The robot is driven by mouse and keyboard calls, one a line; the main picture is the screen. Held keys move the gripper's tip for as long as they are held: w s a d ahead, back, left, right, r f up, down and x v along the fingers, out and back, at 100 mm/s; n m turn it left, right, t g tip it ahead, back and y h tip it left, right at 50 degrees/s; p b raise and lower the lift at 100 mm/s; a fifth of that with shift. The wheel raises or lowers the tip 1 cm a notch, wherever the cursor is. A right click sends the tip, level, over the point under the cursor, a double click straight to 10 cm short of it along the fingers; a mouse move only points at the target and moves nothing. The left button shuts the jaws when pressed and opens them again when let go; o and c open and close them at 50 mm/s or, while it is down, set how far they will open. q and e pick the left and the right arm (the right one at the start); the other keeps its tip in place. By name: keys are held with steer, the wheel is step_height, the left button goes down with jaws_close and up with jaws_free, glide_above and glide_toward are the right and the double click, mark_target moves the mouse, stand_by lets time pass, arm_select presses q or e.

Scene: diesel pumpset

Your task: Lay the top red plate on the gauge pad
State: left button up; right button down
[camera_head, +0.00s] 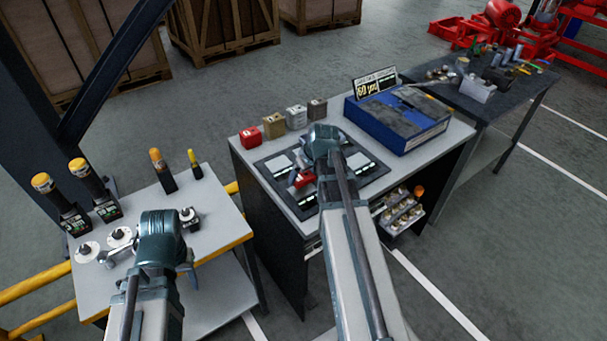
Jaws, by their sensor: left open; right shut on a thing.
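A small red plate (304,179) shows beside my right gripper (308,172), which is shut on it over the dark mat (268,178). The gripper head and arm hide most of the plate and the fingers. Light square pads lie on the mat, one (281,163) at its left and one (358,160) at its right; I cannot tell which is the gauge pad. I cannot tell whether the plate touches the mat. A red block or stack (249,137) stands behind the mat's left corner. My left gripper (150,264) is open over the left table.
Tan, grey and brown blocks (296,117) stand in a row behind the mat. A blue case (397,117) fills the table's back right. The left table (216,219) holds yellow-topped bottles (90,180) and small round parts. A rack (403,211) hangs at the front right.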

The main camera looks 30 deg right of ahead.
mark_target(303, 191)
steer(key=shift+f+b, duration=1.15)
steer(key=shift+f, duration=0.35)
steer(key=shift+f+b, duration=0.75)
jaws_free()
steer(key=shift+r, duration=0.1)
steer(key=p+v, duration=1.3)
steer(key=shift+r, duration=0.4)
steer(key=shift+s, duration=0.1)
